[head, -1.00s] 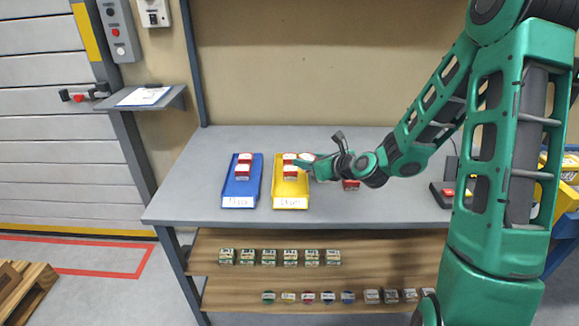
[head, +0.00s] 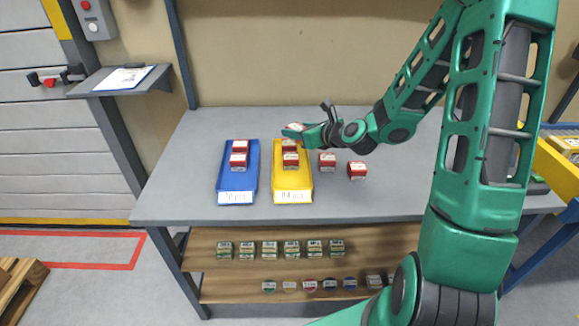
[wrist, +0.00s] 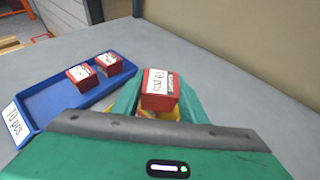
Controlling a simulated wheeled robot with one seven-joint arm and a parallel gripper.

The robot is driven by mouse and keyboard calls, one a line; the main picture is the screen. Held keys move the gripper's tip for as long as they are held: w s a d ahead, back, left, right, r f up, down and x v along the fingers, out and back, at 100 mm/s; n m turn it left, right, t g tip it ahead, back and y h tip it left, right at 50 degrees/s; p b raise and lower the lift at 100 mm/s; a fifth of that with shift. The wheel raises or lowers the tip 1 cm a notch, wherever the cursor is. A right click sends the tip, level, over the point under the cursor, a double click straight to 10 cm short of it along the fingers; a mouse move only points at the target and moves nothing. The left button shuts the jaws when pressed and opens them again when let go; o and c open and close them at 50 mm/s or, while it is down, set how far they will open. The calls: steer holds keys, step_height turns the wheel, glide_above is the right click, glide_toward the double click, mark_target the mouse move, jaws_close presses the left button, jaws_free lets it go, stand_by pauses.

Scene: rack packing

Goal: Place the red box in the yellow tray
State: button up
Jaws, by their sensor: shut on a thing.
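My gripper (head: 298,131) is shut on a red box (head: 294,126) with a white top. In the wrist view the held red box (wrist: 159,88) sits between the green fingers, its label facing the camera. The yellow tray (head: 292,181) lies on the table, and the held box appears above its far end. Two more red boxes, a far one (head: 289,146) and a nearer one (head: 290,160), stand in the tray's far half. In the wrist view my gripper (wrist: 160,104) hides most of the yellow tray.
A blue tray (head: 237,183) with two red boxes (head: 239,160) lies to the left of the yellow tray. Two loose red boxes, one (head: 327,160) and another (head: 357,171), stand on the grey table (head: 400,190) to its right. A shelf below holds several small boxes.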

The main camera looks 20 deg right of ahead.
steer(key=s+a+r+n+g+y, duration=0.3)
steer(key=s+a+n+g+y, duration=0.7)
steer(key=s+a, duration=0.55)
steer(key=t+h, duration=0.1)
glide_above(291, 181)
steer(key=shift+n, duration=0.4)
step_height(291, 181, down, 7)
steer(key=shift+s+r, duration=0.1)
steer(key=shift+s, duration=0.05)
steer(key=shift+f, duration=2.1)
steer(key=o, duration=0.8)
